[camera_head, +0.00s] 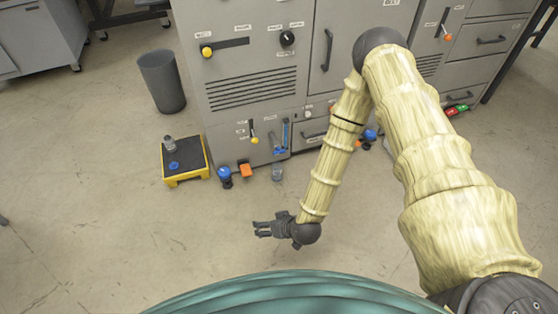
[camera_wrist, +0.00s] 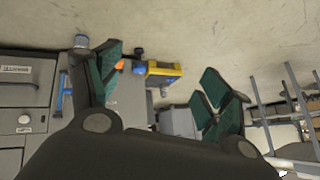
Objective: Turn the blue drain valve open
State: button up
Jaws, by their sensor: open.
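A blue valve knob (camera_head: 225,174) sits low at the left front foot of the grey machine, beside an orange block (camera_head: 246,170). A second blue knob (camera_head: 370,135) shows low on the machine farther right, partly behind my arm. I cannot tell from their looks which one is the drain valve. My gripper (camera_head: 262,229) is open and empty above the floor, in front of the machine and apart from both knobs.
A yellow-edged black step (camera_head: 186,160) with a clear bottle and a blue item stands left of the machine. A grey bin (camera_head: 162,81) stands behind it. A clear cup (camera_head: 277,172) stands at the machine's foot.

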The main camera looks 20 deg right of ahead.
jog(key=w+f+t+b, duration=0.3)
jog(key=w+f+b, duration=0.25)
jog(key=w, duration=0.25)
jog(key=t+h+b, duration=0.3)
jog(key=t+b, duration=0.5)
jog(key=b, duration=1)
send_near(280, 153)
jog(key=shift+m, duration=0.4)
jog(key=w+b, duration=0.1)
jog(key=w, duration=0.2)
jog(key=w+b, duration=0.1)
jog(key=w, duration=0.2)
jog(key=w+b, duration=0.1)
jog(key=w, duration=0.2)
jog(key=shift+w+a+b, duration=0.25)
jog(key=shift+a+b, duration=0.05)
jog(key=shift+w+r, duration=0.2)
jog(key=shift+w, duration=0.55)
jog(key=c, duration=1)
